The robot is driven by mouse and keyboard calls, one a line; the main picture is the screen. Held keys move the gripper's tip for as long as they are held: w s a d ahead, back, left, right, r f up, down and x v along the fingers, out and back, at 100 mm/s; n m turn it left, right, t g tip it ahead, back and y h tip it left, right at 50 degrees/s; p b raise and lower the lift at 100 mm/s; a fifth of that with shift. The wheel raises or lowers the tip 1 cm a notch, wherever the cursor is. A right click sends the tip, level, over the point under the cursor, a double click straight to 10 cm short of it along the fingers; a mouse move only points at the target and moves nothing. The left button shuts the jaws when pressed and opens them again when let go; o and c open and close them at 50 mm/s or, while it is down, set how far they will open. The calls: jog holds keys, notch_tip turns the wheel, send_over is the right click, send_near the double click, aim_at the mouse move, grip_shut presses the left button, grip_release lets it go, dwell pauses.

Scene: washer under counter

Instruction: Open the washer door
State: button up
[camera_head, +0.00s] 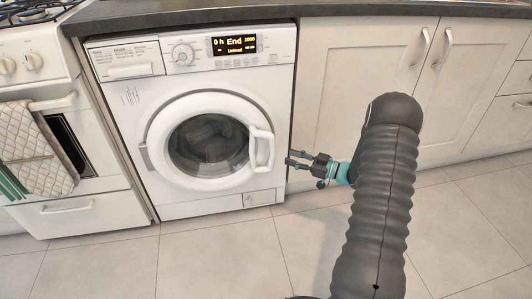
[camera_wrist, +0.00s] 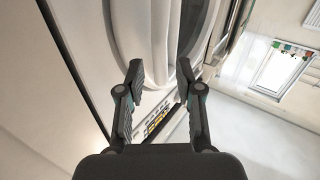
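The white washer (camera_head: 120,110) stands under the counter, and its round door (camera_head: 165,120) looks closed. The white door handle (camera_head: 263,149) is an upright bar on the right side of the door. My gripper (camera_head: 290,158) is just right of the handle in the head view, fingers pointing left towards it. In the wrist view my gripper (camera_wrist: 160,68) has its two fingers apart, with nothing clearly held between them. A white curved part of the door (camera_wrist: 150,30) shows beyond the fingertips. I cannot tell whether a finger touches the handle.
A stove (camera_head: 70,215) with a towel (camera_head: 28,150) stands left of the washer. White cabinets (camera_head: 345,70) are on the right, under the dark countertop (camera_head: 180,12). The tiled floor (camera_head: 215,260) in front of the washer is clear.

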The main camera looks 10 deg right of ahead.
aim_at(273, 152)
jog(key=x, duration=0.8)
